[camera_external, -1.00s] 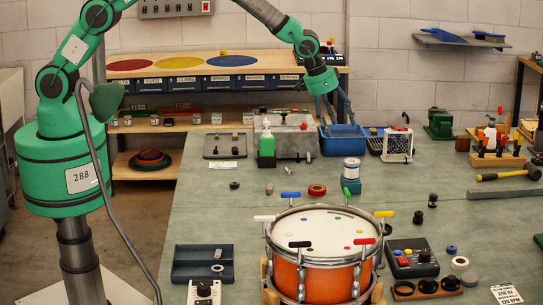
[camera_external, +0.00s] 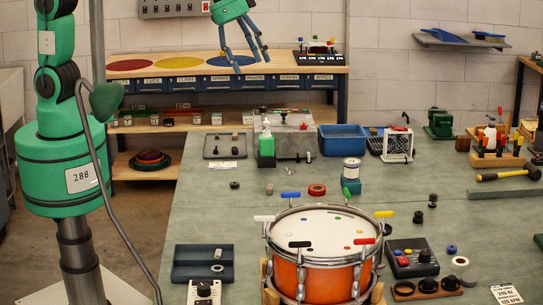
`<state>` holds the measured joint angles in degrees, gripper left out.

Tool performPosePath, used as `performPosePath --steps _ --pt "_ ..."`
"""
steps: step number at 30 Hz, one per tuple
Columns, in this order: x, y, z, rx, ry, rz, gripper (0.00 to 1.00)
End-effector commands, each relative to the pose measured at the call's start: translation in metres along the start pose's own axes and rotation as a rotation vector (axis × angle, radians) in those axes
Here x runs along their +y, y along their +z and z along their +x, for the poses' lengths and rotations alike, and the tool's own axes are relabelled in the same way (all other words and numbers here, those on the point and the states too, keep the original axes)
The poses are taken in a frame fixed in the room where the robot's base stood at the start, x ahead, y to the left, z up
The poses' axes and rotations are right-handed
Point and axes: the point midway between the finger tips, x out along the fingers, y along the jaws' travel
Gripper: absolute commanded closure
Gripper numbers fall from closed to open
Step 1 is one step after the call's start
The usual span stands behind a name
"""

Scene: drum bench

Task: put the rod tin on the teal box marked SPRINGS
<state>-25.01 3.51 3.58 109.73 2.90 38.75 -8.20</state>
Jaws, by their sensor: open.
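A white tin with dark rims (camera_external: 353,168), which looks like the rod tin, stands upright on a small teal box (camera_external: 351,187) on the bench behind the drum. Any marking on the box is too small to read. My gripper (camera_external: 251,60) is open and empty, high up at the back, in front of the shelf with the coloured discs. It is well apart from the tin, up and to the left of it.
An orange drum (camera_external: 318,275) with several clamp handles stands at the front. A blue bin (camera_external: 343,140), a grey metal block (camera_external: 290,140) and a green bottle (camera_external: 266,146) stand behind the tin.

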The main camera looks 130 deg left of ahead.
Motion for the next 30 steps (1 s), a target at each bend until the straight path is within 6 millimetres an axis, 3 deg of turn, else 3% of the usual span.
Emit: performPosePath --steps 1,6,15,24,30 --pt "0.012 0.011 -0.017 0.007 0.01 0.021 0.32" --pt "0.042 0.053 -0.062 0.013 0.038 0.086 0.32" --pt "0.078 0.136 -0.13 0.026 0.089 0.199 0.32" --pt "0.095 0.227 -0.178 0.04 0.142 0.313 0.32" --pt "0.098 0.288 -0.2 0.05 0.179 0.388 0.32"
